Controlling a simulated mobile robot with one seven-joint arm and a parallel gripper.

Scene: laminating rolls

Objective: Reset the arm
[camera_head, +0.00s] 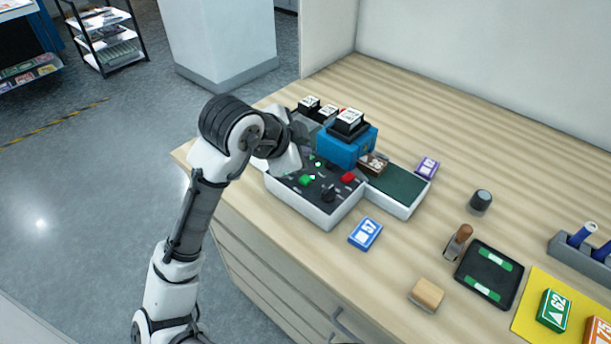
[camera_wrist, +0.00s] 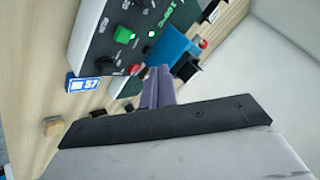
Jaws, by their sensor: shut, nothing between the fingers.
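My arm reaches in from the lower left in the head view and bends over the laminating machine (camera_head: 310,200). My gripper (camera_wrist: 158,72) is shut and empty in the wrist view, its two grey-purple fingers side by side, pointing toward the machine panel. In the head view its fingers are hard to make out beside the machine's blue block (camera_head: 346,150). The panel has a lit green button (camera_head: 306,180), a red button (camera_head: 348,178) and a black knob (camera_head: 328,194). The green button also shows in the wrist view (camera_wrist: 124,36). I cannot tell whether the fingers touch the machine.
A blue card box marked 57 (camera_head: 365,233) lies in front of the machine. A purple box (camera_head: 427,167), dark knob (camera_head: 481,200), wooden-handled stamp (camera_head: 458,242), wooden block (camera_head: 427,294) and black tray (camera_head: 489,273) are to the right. Open floor (camera_head: 80,190) lies left.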

